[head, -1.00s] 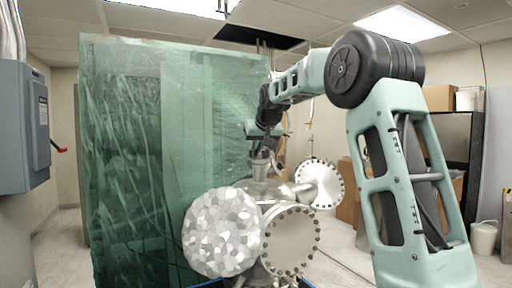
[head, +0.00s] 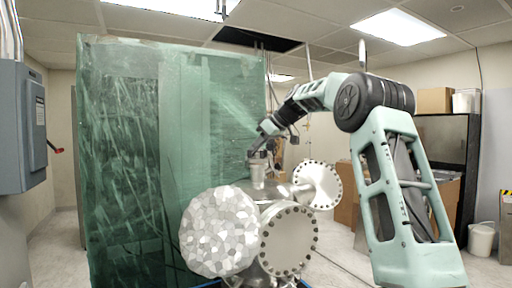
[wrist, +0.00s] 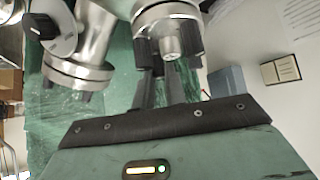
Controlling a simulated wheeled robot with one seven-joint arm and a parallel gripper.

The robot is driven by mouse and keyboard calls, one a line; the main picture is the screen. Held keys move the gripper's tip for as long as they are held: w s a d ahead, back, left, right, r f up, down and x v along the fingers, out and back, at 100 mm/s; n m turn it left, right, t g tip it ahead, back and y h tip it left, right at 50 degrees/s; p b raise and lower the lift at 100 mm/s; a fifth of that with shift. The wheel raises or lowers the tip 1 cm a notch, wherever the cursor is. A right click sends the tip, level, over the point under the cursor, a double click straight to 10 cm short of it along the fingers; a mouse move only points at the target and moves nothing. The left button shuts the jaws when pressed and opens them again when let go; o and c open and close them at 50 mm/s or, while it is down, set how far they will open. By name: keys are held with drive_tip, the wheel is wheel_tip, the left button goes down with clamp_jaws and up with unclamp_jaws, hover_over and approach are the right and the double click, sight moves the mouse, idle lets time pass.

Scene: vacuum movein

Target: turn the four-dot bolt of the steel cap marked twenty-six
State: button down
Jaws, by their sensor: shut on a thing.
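In the wrist view the dark fingers of my gripper (wrist: 168,85) reach up to a steel fitting (wrist: 168,14) with dark bolts around its rim. My gripper is shut on one bolt there; the fingertips and fitting hide most of it. I see no dots or number. In the head view my gripper (head: 258,153) is small, at the top of an upright steel port (head: 258,176) on the vacuum chamber. A second steel fitting (wrist: 78,70) with a dark dial is at upper left in the wrist view.
A round steel flange (head: 288,240) faces me, with another (head: 318,185) behind it to the right. A round, pale faceted cover (head: 220,232) is at front left. A green translucent sheet (head: 130,150) stands left of the chamber. Open floor is at right.

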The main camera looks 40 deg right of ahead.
drive_tip(key=shift+n, duration=0.3)
drive_tip(key=c, duration=1.4)
unclamp_jaws()
drive_tip(key=shift+c, duration=0.2)
drive_tip(key=b+v, duration=0.1)
drive_tip(key=v, duration=1.6)
drive_tip(key=shift+d+r, duration=0.15)
drive_tip(key=shift+d, duration=0.2)
